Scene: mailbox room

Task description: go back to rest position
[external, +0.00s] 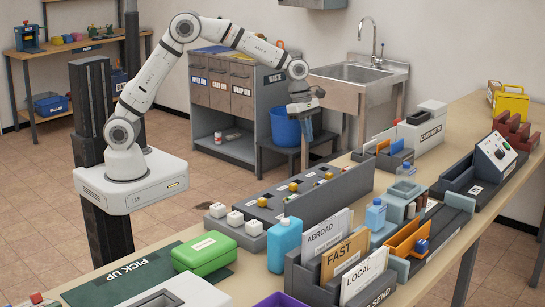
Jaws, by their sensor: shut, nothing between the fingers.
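My gripper (303,107) hangs from the end of my raised, arched arm in the external view. It points down in front of the blue bucket and is shut and empty. It is high above the back edge of the workbench (488,112), apart from the things on it. The fingertips are small and dark against the bucket and hard to make out.
On the bench are a green case (204,252), a blue bottle (284,245), a sorter with ABROAD, FAST and LOCAL cards (345,255), and a grey panel with yellow knobs (270,203). A blue bucket (284,128) and a sink (358,72) stand behind. The floor at left is clear.

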